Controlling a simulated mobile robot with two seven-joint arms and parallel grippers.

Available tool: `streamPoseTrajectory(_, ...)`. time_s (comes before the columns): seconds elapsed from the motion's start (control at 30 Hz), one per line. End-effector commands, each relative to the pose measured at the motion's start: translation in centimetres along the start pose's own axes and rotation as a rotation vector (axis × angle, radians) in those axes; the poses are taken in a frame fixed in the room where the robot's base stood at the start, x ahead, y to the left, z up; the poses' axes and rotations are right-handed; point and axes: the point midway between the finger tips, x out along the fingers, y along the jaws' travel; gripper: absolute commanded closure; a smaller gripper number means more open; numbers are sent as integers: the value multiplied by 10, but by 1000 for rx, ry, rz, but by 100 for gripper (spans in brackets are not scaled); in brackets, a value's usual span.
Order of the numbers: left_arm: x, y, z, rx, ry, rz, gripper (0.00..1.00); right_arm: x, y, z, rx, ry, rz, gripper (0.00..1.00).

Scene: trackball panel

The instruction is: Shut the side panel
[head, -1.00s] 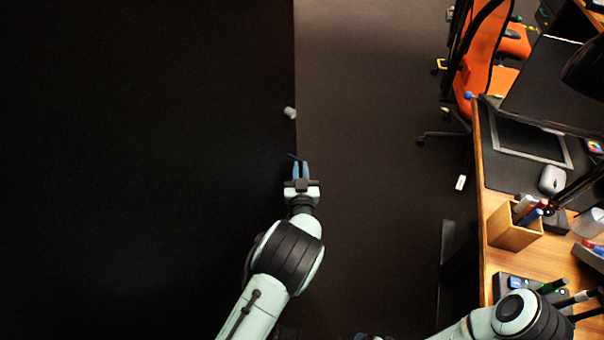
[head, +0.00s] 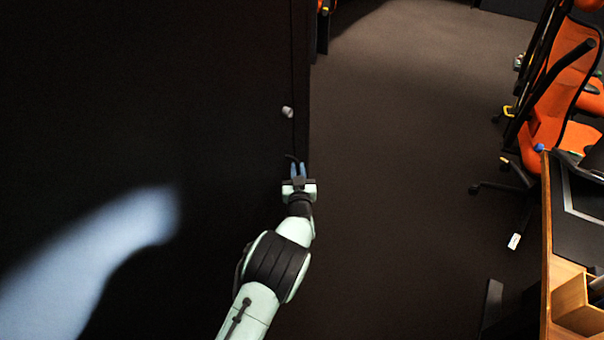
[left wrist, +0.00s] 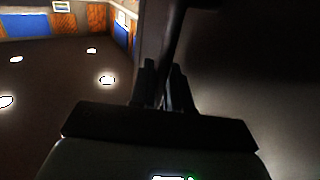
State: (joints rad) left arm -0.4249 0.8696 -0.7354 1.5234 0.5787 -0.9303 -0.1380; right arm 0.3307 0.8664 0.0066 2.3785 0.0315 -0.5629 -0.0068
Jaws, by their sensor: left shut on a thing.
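The side panel (head: 150,90) is a large, flat, black surface filling the left of the head view. Its right edge runs upright near the middle of the picture. A small silver knob (head: 287,112) sits near that edge. Below it is a thin dark handle (head: 291,157). My left gripper (head: 298,170) is at the panel's edge, shut on the handle. In the left wrist view, a dark bar (left wrist: 178,40) rises from between the fingers (left wrist: 165,88). The fingers partly hide the handle. My right gripper is out of view.
Open dark floor (head: 400,150) lies right of the panel. An orange chair (head: 560,85) and a wooden desk (head: 548,240) stand at the far right. A small white item (head: 514,241) is on the floor before the desk. Something orange and dark shows beyond the panel's top edge.

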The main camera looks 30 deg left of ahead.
Motion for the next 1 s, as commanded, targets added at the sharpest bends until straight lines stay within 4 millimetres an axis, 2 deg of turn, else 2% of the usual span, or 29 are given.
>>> streamPoseTrajectory(0.03, 5, -14, -3, 4, 8, -25, 100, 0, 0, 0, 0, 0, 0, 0)
streamPoseTrajectory(0.07, 5, -14, -3, 3, 8, -25, 100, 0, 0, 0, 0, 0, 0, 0)
streamPoseTrajectory(0.1, 5, -14, -3, 3, 9, -26, 76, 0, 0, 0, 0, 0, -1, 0)
streamPoseTrajectory(0.13, 5, -14, -4, 3, 9, -26, 70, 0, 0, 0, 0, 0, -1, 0)
streamPoseTrajectory(0.37, 4, -14, -4, 2, 11, -26, 70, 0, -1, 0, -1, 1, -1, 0)
streamPoseTrajectory(0.53, -8, -14, -4, 2, 8, -28, 70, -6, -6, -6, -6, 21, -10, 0)
streamPoseTrajectory(0.77, -58, -10, -5, 3, 4, -20, 70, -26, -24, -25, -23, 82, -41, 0)
streamPoseTrajectory(1.0, -109, -4, -4, 2, 3, -11, 70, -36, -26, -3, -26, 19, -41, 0)
